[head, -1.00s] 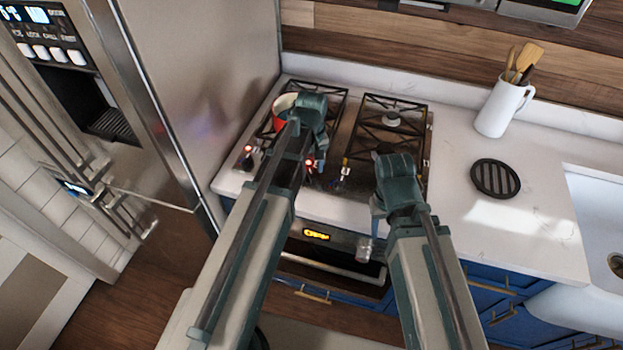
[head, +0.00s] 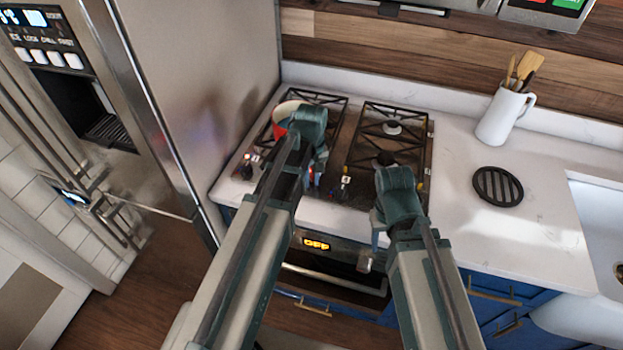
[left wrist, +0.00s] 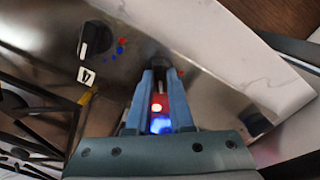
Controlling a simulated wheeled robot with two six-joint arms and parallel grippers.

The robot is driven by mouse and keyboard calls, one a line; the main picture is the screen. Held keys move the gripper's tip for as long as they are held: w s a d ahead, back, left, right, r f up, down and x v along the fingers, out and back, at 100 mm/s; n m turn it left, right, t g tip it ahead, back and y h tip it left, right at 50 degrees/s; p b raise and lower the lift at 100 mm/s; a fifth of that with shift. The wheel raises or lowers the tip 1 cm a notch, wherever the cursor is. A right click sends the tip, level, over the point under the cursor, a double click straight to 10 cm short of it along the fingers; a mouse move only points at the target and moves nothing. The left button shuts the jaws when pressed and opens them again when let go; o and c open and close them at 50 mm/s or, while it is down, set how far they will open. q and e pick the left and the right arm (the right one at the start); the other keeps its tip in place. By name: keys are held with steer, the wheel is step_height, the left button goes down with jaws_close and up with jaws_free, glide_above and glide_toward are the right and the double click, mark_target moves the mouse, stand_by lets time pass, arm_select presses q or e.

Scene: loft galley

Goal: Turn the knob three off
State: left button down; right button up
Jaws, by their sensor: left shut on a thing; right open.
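My left gripper (head: 316,172) reaches down to the stove's control strip (head: 325,190), in front of the left burners. In the left wrist view its fingers (left wrist: 163,78) are shut on a dark knob (left wrist: 165,86), mostly hidden between them. A red and a blue glow show between the fingers; the held knob's label cannot be read. Another black knob (left wrist: 96,40) with a pale pointer line and a white label stands apart, at the upper left of that view. My right gripper (head: 378,228) is open and empty, in front of the stove's right side.
A red and white pot (head: 284,112) sits on the left burners, partly behind my left gripper. The oven display (head: 316,244) reads OFF. A tall fridge (head: 200,90) bounds the left. A black round trivet (head: 498,186) and a white utensil jug (head: 503,112) stand on the right counter.

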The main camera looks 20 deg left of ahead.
mark_target(312, 182)
arm_select(q)
steer(key=shift+m, duration=3.4)
steer(key=c, duration=0.8)
jaws_free()
step_height(312, 182, up, 14)
steer(key=p, duration=1.3)
steer(key=shift+p, duration=0.4)
